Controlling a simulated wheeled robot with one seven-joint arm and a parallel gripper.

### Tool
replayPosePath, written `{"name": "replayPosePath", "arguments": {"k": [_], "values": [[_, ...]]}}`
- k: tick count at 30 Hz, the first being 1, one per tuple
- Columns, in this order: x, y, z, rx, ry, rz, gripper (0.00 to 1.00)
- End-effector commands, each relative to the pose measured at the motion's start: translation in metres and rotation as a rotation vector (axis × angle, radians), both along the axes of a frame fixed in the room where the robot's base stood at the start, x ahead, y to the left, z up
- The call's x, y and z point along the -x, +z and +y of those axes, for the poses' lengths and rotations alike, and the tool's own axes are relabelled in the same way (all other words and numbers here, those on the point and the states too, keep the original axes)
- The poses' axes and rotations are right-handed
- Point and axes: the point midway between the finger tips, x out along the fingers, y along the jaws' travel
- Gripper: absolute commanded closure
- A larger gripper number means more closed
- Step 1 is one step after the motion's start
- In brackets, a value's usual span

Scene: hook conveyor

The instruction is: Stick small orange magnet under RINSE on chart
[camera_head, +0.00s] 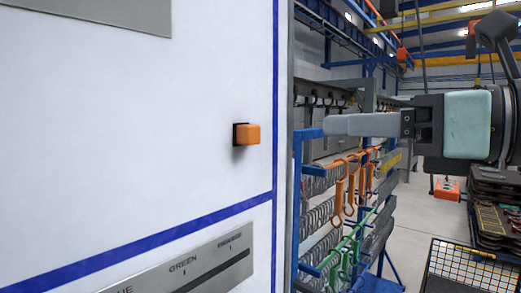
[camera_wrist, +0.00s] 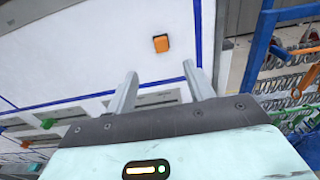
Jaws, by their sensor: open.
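The small orange magnet (camera_head: 250,134) is stuck on the white chart (camera_head: 130,110), left of a vertical blue line. It also shows in the wrist view (camera_wrist: 161,44), beyond and between my fingertips. My gripper (camera_head: 328,124) is to the right of the magnet in the head view, with its fingers pointing left toward the board. In the wrist view my gripper (camera_wrist: 160,70) has its two fingers spread, with nothing between them. I cannot read the word RINSE in either view.
A grey label strip (camera_head: 185,272) reading GREEN is low on the chart. A blue rack (camera_head: 298,200) with orange and green hooks stands right of the chart.

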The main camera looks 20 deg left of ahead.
Motion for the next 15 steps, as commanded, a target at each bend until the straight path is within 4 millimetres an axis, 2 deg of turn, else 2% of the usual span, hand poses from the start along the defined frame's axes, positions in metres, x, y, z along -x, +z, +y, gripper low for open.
{"name": "replayPosePath", "arguments": {"k": [2, 15], "values": [[-0.001, -0.005, 0.003, -0.005, -0.003, -0.004, 0.47], [-0.034, -0.001, 0.083, -0.001, -0.002, 0.003, 0.47]]}}
